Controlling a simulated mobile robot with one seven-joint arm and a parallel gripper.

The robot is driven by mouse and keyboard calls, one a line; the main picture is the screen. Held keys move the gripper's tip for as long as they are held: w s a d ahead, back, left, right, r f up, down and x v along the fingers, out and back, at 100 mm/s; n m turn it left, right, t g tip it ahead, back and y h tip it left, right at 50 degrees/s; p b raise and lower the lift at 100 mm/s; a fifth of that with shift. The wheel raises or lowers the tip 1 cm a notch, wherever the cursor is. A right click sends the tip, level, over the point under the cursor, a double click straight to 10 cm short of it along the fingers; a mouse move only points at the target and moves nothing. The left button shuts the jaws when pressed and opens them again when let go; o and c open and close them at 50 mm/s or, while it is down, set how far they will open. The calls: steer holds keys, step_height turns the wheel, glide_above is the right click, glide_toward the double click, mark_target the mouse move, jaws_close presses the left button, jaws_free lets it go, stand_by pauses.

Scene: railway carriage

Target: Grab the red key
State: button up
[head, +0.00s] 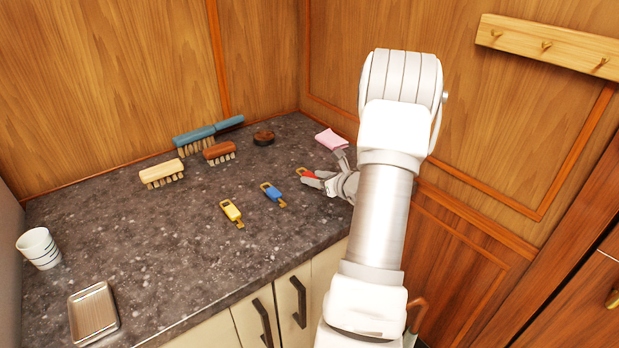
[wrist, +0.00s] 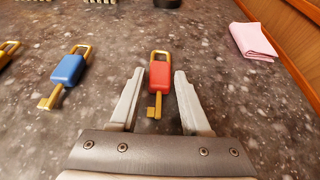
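The red key (wrist: 160,76) lies on the dark speckled counter, its gold loop pointing away and its gold bit toward my gripper. My gripper (wrist: 157,78) is open, with one pale finger on each side of the key and a gap showing on both sides. In the head view my gripper (head: 325,172) is low over the right part of the counter, and only part of the red key (head: 306,173) shows beside its fingers. Contact with the counter cannot be told.
A blue key (head: 273,195) and a yellow key (head: 231,213) lie to the left. A pink cloth (head: 331,140) lies behind. Several brushes, such as the blue one (head: 208,131), are at the back. A cup (head: 39,248) and metal tray (head: 93,312) stand left. Wooden walls bound the counter.

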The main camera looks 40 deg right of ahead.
jaws_close()
